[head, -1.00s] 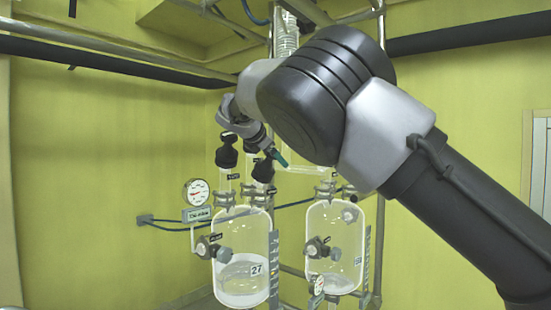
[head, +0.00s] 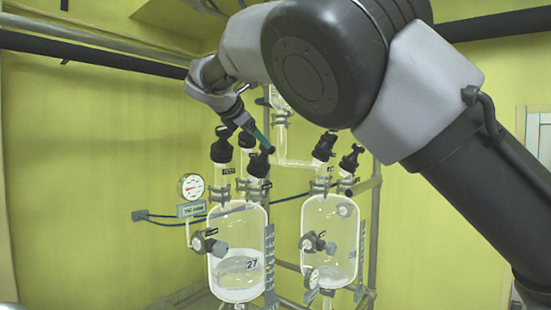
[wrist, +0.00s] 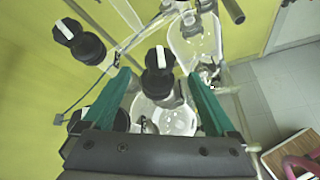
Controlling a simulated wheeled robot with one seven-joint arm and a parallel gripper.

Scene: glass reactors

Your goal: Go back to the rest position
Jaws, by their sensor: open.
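My gripper (wrist: 160,84) shows two green fingers set apart, with nothing held between them. In the head view my gripper (head: 262,142) points down and to the right, its green tip just above a black valve cap (head: 258,164) on the left glass reactor (head: 238,228). In the wrist view a black cap with a white stripe (wrist: 159,66) appears between the fingers, apparently beyond them. The left reactor is labelled 27 and holds pale liquid.
Black caps (head: 324,147) top the right reactor. A round gauge (head: 191,186) and a small display (head: 191,209) stand left of the left reactor. Pipes (head: 90,50) run overhead, near my arm. The left wall side looks clear. A wooden-topped item (wrist: 292,158) is at the wrist view's lower right.

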